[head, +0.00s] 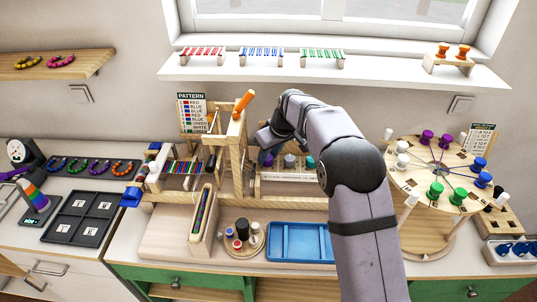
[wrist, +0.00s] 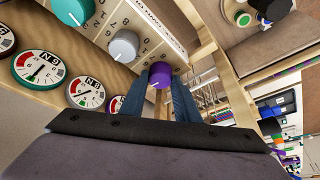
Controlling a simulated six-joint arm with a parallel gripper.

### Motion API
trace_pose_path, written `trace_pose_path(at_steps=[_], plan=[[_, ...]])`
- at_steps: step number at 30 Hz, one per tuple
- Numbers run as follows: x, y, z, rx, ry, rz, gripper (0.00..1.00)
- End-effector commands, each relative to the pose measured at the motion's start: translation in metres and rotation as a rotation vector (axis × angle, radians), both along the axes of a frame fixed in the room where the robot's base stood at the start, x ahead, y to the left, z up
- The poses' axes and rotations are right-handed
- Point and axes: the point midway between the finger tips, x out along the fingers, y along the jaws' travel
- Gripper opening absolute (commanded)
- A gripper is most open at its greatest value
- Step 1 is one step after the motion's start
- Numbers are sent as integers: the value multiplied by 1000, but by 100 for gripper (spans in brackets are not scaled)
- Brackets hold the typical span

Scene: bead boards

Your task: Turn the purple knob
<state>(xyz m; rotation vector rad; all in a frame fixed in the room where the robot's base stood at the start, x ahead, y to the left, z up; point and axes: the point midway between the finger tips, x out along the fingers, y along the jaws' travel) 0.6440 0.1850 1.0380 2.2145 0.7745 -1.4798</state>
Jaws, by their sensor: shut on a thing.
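The purple knob (wrist: 160,74) sits on a wooden panel (wrist: 150,22) with printed numbers, in a row with a grey knob (wrist: 124,45) and a teal knob (wrist: 72,10). My gripper (wrist: 158,92) has its two blue fingers on either side of the purple knob and is shut on it. In the head view the purple knob (head: 268,159) shows at the left of the row, beside the grey knob (head: 290,160). My gripper and wrist cover part of the panel there. The knob's pointer mark is too small to read.
Several round gauges (wrist: 40,68) stand beside the panel. A wooden frame with an orange handle (head: 243,104) rises just left of my gripper. A round pegged board (head: 440,180) stands to the right, and a blue tray (head: 300,256) lies in front.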

Motion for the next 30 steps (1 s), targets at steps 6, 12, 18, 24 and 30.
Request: trace_pose_path(at_steps=[6, 12, 18, 24, 30], plan=[[1, -1, 0, -1, -1, 84, 6], [0, -1, 0, -1, 1, 113, 6], [0, -1, 0, -1, 1, 115, 6], [0, -1, 0, -2, 1, 114, 45], [0, -1, 0, -1, 0, 113, 47]])
